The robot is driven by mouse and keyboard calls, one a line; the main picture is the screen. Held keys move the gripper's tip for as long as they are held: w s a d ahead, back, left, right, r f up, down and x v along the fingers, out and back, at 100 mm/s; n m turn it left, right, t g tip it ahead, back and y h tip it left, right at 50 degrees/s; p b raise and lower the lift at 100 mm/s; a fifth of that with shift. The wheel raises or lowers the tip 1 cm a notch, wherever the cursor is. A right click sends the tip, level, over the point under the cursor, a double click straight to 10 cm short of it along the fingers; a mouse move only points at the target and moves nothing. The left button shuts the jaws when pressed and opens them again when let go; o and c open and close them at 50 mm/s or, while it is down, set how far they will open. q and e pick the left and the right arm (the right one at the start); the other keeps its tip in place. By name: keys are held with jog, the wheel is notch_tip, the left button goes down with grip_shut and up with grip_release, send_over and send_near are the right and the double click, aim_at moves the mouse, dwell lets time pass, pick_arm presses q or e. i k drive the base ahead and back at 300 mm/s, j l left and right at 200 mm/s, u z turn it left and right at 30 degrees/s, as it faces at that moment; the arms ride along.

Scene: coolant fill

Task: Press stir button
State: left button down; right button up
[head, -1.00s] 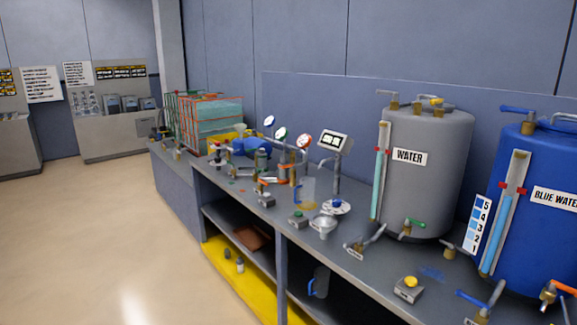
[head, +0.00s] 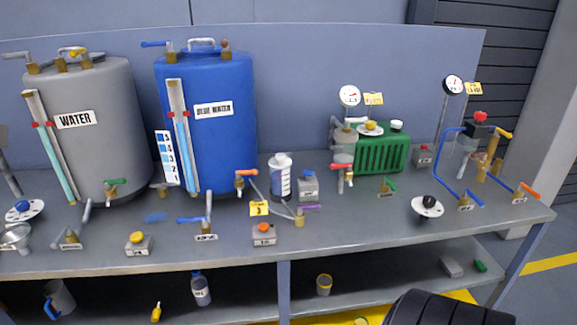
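Several small button boxes stand on the grey bench (head: 340,236). One with an orange-red button (head: 264,234) is at the front middle. A grey box with a blue top (head: 308,186) stands behind it, and a box with a red button (head: 423,156) is at the back right. Their labels are too small to read, so I cannot tell which is the stir button. Neither gripper is in view. A black ribbed shape, probably part of my arm, shows at the bottom right.
A grey WATER tank (head: 92,130) and a BLUE WATER tank (head: 207,125) stand at the back left. The front strip right of middle is clear.

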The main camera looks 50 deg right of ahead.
aim_at(263, 226)
jog(key=z, duration=1.4)
